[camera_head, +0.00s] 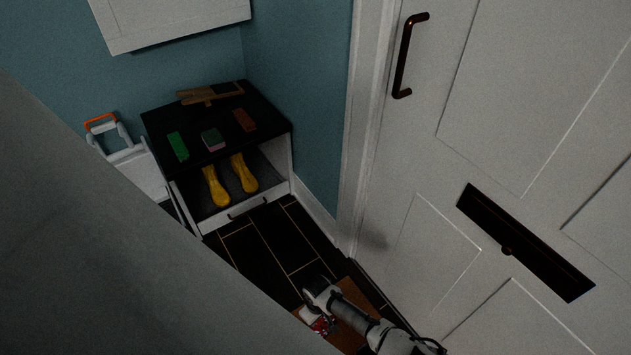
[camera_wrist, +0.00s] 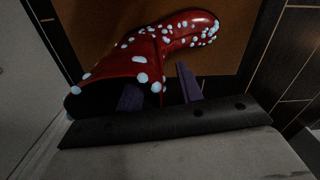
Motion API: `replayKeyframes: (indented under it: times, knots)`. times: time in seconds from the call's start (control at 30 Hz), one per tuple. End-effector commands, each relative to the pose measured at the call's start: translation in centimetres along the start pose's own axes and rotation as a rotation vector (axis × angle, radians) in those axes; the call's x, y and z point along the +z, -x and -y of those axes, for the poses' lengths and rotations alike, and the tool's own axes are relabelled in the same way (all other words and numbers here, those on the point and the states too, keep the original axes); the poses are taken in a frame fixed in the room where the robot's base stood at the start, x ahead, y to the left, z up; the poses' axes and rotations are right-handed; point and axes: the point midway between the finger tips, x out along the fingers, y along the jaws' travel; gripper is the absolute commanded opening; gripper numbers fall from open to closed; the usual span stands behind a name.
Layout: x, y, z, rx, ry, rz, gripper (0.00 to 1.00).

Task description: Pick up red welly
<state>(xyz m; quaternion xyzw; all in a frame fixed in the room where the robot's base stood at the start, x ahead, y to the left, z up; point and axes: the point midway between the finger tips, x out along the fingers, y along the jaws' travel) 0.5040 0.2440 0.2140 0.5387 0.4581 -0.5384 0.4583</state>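The red welly with white dots (camera_wrist: 150,55) lies on its side on a brown mat (camera_wrist: 245,60) in the wrist view. Its dark opening is at the left and its foot points to the upper right. My gripper (camera_wrist: 157,78) is open at the boot. One purple finger overlaps the boot near its opening, and the other is to the right, with part of the red shaft between them. I cannot tell whether either finger touches it. In the head view, a small part of the red welly (camera_head: 322,325) shows beside my arm, low on the floor.
A white door (camera_head: 480,130) stands close on the right. A shoe bench (camera_head: 270,125) at the back holds yellow boots (camera_head: 217,187) and several brushes or blocks on top. A white step stool (camera_head: 135,165) stands left of it. Dark floor tiles (camera_head: 265,240) between are clear.

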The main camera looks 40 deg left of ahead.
Motion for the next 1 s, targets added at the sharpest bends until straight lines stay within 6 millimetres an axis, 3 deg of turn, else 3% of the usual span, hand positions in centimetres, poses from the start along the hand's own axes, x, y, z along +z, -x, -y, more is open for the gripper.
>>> replayKeyframes:
  times: [0.13,0.4,1.0]
  knots:
    - [-0.01,0.05,0.0,0.0,0.0,0.0,0.35]
    - [-0.01,0.07,0.01,0.0,0.0,0.0,0.0]
    - [0.0,0.09,-0.01,0.0,0.0,0.0,0.0]
